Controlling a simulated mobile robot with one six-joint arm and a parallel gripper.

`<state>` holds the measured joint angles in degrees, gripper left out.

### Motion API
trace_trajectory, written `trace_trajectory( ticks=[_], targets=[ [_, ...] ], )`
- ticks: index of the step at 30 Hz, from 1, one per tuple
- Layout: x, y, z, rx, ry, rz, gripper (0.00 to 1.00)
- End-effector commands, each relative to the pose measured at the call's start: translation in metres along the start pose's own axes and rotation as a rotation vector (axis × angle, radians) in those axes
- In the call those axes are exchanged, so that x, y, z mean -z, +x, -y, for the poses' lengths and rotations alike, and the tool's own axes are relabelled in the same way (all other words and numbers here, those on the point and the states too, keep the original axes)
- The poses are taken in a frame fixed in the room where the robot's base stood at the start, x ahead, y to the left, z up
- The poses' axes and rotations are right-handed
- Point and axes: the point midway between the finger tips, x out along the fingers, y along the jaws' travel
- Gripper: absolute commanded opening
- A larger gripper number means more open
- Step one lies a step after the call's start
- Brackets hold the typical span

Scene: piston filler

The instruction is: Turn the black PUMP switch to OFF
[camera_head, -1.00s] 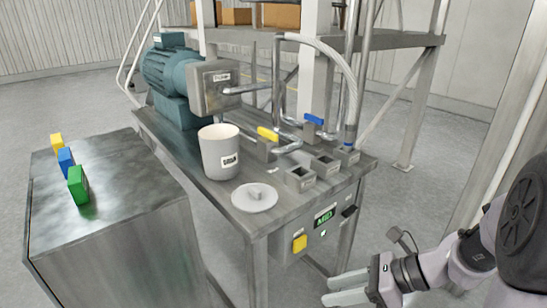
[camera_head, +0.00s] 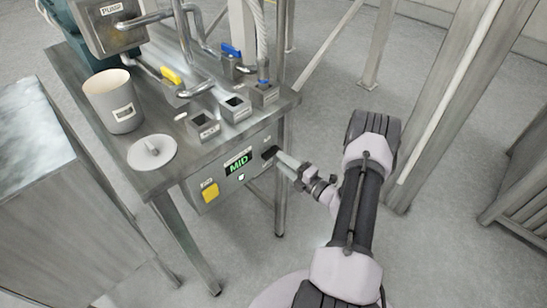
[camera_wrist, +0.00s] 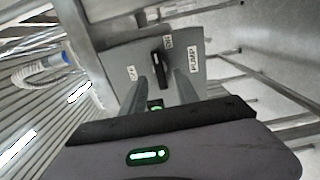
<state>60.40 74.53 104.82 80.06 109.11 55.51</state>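The black PUMP switch (camera_wrist: 157,72) is on the end face of the grey control box (camera_wrist: 135,50) in the wrist view. Its handle lies roughly up and down in that picture. Small labels sit around it; one reads PUMP (camera_wrist: 193,61), and the others are too small to read surely. My gripper (camera_wrist: 164,80) is open, with its two fingers apart and pointing at the switch. Whether they touch it I cannot tell. In the head view my gripper (camera_head: 280,160) is at the right end of the box, right by the black switch (camera_head: 269,152).
The box hangs under a steel table (camera_head: 185,155) and carries a green MID display (camera_head: 238,163) and a yellow button (camera_head: 210,191). Floor to the right is clear up to a steel post.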

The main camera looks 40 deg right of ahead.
Motion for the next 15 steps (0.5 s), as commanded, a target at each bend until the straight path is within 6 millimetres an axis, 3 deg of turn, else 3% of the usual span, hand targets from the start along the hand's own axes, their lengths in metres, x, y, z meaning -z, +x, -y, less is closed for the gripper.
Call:
trace_trajectory(
  ticks=[6,15],
  targets=[
    [0.0,0.037,0.001,-0.001,-0.001,-0.001,0.36],
    [0.0,0.046,-0.001,0.0,0.0,0.0,0.36]
  ],
)
